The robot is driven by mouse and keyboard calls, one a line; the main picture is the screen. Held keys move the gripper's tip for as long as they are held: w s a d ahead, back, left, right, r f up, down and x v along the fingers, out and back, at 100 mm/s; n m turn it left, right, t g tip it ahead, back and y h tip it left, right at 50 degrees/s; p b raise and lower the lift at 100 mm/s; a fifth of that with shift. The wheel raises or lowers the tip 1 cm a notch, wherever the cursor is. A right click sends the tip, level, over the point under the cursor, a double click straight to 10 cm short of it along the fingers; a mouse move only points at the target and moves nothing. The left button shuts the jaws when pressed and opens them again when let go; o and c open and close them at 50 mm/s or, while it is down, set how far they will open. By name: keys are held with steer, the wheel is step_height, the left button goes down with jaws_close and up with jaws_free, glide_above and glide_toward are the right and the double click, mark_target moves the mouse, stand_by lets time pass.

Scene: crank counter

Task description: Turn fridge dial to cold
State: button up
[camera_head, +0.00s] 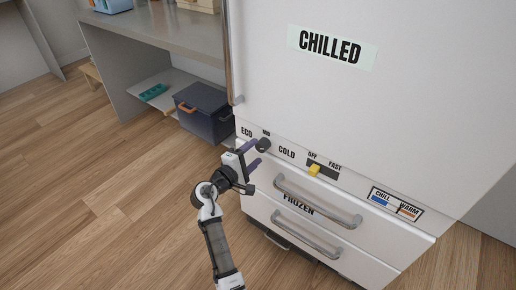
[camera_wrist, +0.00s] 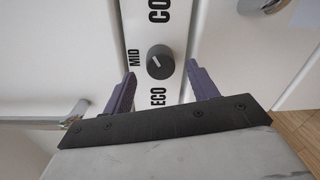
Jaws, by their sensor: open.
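The fridge dial (camera_head: 263,145) is a dark round knob on the white strip between the upper door and the drawers. ECO, MID and COLD are printed around it. In the wrist view the dial (camera_wrist: 160,62) has a pale pointer mark on its side towards MID. My gripper (camera_head: 257,152) is in front of the dial with its purple fingers spread. In the wrist view the fingers of my gripper (camera_wrist: 161,74) are on either side of the dial, with gaps visible on both sides; nothing is held. Whether the tips reach the dial's depth is unclear.
A yellow slider (camera_head: 314,170) marked OFF and FAST is right of the dial. Drawer handles (camera_head: 303,200) stick out below, and a vertical door handle (camera_head: 230,60) is above left. A blue bin (camera_head: 202,108) stands under the counter at left. Open floor lies to the left.

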steer(key=p+v, duration=0.2)
steer(key=v, duration=0.8)
steer(key=shift+s+a, duration=0.15)
steer(key=shift+s, duration=0.1)
steer(key=shift+r, duration=0.1)
